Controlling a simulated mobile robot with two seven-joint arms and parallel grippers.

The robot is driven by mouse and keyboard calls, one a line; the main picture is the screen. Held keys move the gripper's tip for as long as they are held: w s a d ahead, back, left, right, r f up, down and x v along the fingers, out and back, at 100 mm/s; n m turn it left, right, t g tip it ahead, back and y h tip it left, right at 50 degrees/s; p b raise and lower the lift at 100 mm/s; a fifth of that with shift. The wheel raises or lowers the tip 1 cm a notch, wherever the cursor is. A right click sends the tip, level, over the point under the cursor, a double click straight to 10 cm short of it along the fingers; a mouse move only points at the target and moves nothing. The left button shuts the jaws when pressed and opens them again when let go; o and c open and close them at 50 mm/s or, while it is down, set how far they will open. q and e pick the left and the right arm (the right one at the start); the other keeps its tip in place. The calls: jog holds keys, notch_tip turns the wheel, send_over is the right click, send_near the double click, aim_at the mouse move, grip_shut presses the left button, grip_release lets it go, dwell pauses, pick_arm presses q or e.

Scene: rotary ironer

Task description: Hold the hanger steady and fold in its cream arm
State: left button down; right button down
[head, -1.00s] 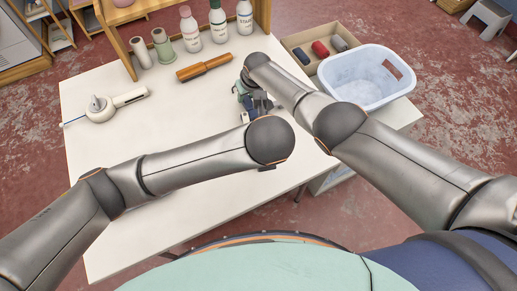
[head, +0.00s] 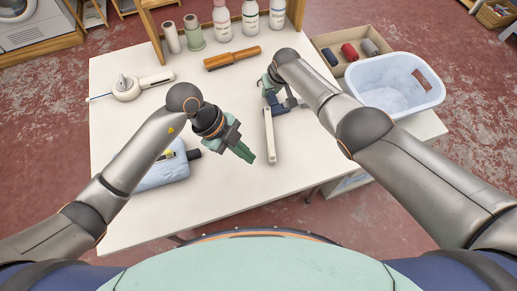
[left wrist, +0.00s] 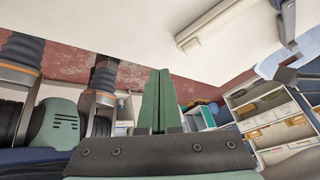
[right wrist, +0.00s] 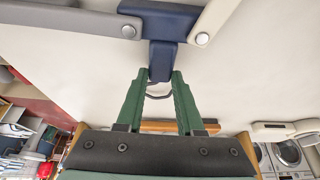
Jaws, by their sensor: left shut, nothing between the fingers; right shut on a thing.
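The hanger has a navy hub (right wrist: 158,22), a cream arm (head: 269,136) and a grey arm (right wrist: 70,32). It is over the white table, and its cream arm points toward my body. My right gripper (right wrist: 158,82) is shut on the hanger's navy stem, just below the hub; a thin dark hook shows between its fingers. The left wrist view also shows the cream arm (left wrist: 212,27) beyond the fingers.
A light blue basket (head: 398,85) is at right. The table's front middle is clear.

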aim_at(270, 133)
pick_arm(q)
jog(key=w+a+n+t+h, duration=0.2)
jog(key=w+a+n+h, duration=0.2)
jog(key=a+n, duration=0.35)
jog(key=x, duration=0.9)
jog(key=shift+s+a+f, duration=0.25)
jog(key=shift+s, duration=0.05)
jog(key=d, duration=0.3)
jog(key=shift+w+d+f, duration=0.1)
jog(key=shift+d+f, duration=0.05)
jog(key=shift+d, duration=0.45)
jog(key=shift+d, duration=2.3)
